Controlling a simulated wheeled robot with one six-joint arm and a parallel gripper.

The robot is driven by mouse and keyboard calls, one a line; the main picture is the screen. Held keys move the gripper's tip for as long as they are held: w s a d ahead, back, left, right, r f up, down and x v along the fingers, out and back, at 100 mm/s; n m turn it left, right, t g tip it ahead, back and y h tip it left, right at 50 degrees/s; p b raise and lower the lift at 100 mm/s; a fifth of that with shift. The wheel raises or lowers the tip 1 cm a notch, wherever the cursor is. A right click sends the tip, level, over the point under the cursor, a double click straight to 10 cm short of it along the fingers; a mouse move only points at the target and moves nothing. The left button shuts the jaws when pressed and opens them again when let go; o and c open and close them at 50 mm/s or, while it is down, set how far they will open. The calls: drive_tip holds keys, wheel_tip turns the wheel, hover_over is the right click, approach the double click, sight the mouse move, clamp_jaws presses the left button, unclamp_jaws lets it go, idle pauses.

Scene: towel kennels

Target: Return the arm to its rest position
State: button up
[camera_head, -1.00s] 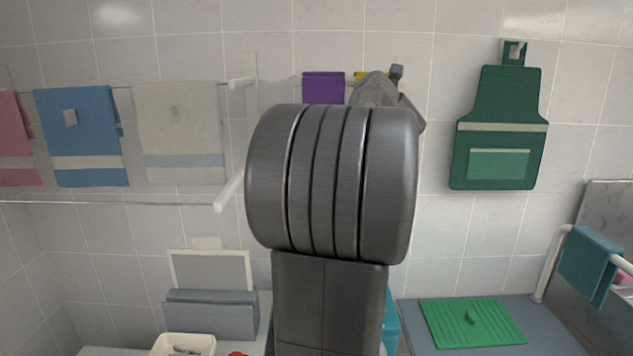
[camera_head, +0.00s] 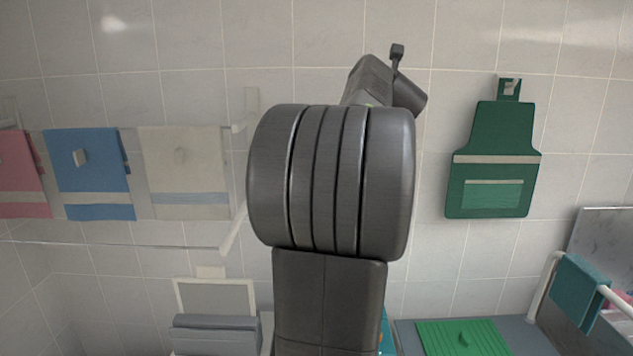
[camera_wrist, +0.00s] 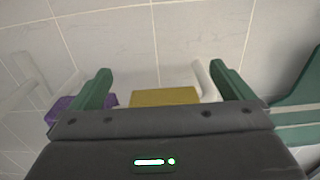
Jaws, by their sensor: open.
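My gripper (camera_wrist: 160,85) shows in the wrist view with its two green fingers wide apart and nothing between them. Behind it, a yellow cloth (camera_wrist: 165,97) and a purple cloth (camera_wrist: 75,108) hang by the tiled wall, partly hidden by the gripper body. In the head view my own arm fills the middle, raised in front of the wall, and hides the gripper's fingers.
Pink, blue (camera_head: 90,172) and cream (camera_head: 184,172) towels hang on a rail at left. A green apron (camera_head: 492,165) hangs at right. A teal towel (camera_head: 578,290) hangs on a white rail. A green mat (camera_head: 463,338) lies on the counter below.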

wheel_tip(320, 180, up, 3)
drive_tip(key=shift+r+p, duration=0.1)
drive_tip(key=shift+p, duration=0.65)
